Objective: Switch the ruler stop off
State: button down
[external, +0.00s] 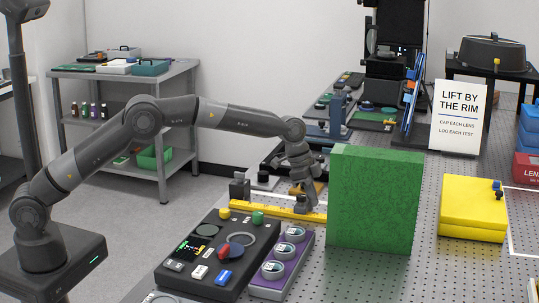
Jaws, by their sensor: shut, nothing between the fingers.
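A yellow ruler (262,209) lies on the perforated table behind a black control panel. A dark block (240,188) stands at the ruler's left end; I cannot tell for certain that it is the ruler stop, nor see its switch state. My gripper (303,205) points down over the right part of the ruler, close to the left edge of a tall green block (370,198). It is shut and empty. Whether its tips touch the ruler or anything on it is too small to tell.
The black panel (205,285) carries several coloured buttons and knobs. A purple tray (302,259) with round lenses lies beside it. The green block stands just right of my gripper. A yellow block (472,205) and a sign (459,116) stand farther right. Table between the green and yellow blocks is clear.

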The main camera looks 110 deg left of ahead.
jog(key=s, duration=1.4)
jog(key=shift+s+a+f, duration=0.15)
jog(key=shift+s+a, duration=0.1)
jog(key=shift+s, duration=0.4)
jog(key=shift+f, duration=0.1)
jog(key=w, duration=0.5)
jog(key=shift+w+d, duration=0.15)
jog(key=shift+d, duration=0.1)
jog(key=v, duration=1)
jog(key=shift+r, duration=0.3)
